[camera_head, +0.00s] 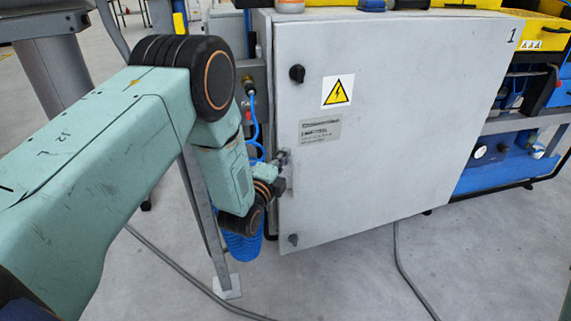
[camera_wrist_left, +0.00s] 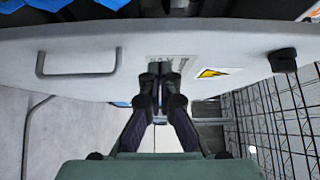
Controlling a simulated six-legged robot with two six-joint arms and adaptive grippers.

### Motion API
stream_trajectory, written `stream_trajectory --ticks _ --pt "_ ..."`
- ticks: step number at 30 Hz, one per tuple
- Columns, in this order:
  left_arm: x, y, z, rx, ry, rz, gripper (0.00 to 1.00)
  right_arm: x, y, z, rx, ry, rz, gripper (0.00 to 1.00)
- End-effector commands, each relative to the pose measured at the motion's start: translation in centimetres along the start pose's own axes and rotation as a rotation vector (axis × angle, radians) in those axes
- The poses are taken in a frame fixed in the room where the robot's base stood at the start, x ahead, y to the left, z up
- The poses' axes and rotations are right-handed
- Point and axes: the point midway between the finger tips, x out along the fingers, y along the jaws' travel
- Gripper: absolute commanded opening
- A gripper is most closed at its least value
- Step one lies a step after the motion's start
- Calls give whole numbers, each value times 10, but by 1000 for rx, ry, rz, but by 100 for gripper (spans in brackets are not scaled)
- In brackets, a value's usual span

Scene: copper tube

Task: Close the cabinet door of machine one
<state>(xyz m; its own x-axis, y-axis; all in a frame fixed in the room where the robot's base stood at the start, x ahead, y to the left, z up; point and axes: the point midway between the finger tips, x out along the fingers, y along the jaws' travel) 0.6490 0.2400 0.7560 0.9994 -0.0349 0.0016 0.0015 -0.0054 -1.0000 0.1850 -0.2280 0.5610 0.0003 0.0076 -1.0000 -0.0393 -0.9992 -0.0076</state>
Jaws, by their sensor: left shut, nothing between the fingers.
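The grey cabinet door (camera_head: 400,110) of machine one carries a "1" at its top right, a yellow warning sign (camera_head: 338,91), a label plate (camera_head: 320,131) and dark knobs near its left edge. The door looks slightly ajar; the exact gap is hard to tell. My left gripper (camera_head: 282,158) is shut and empty at the door's left edge, close to the handle (camera_wrist_left: 80,74). In the left wrist view the shut fingertips (camera_wrist_left: 160,72) are in front of the door face, beside the label. I cannot tell whether they touch it. My right gripper is out of view.
A grey post (camera_head: 205,215) with a foot plate stands left of the door, near blue hoses (camera_head: 254,125). Cables (camera_head: 405,270) lie on the floor. Blue and yellow machine parts (camera_head: 500,165) are at the right. The floor before the door is mostly clear.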

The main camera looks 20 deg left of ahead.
Motion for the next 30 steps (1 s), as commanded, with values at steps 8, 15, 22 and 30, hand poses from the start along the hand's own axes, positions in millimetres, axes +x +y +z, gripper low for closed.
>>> stream_trajectory --ticks 8,15,22,30 --pt "36 2 39 3 -4 -1 0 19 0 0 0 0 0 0" --pt "39 0 42 5 -1 2 0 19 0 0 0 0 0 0" --pt "39 0 41 5 -1 2 0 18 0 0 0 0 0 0" --pt "39 0 39 5 -1 2 0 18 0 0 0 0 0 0"
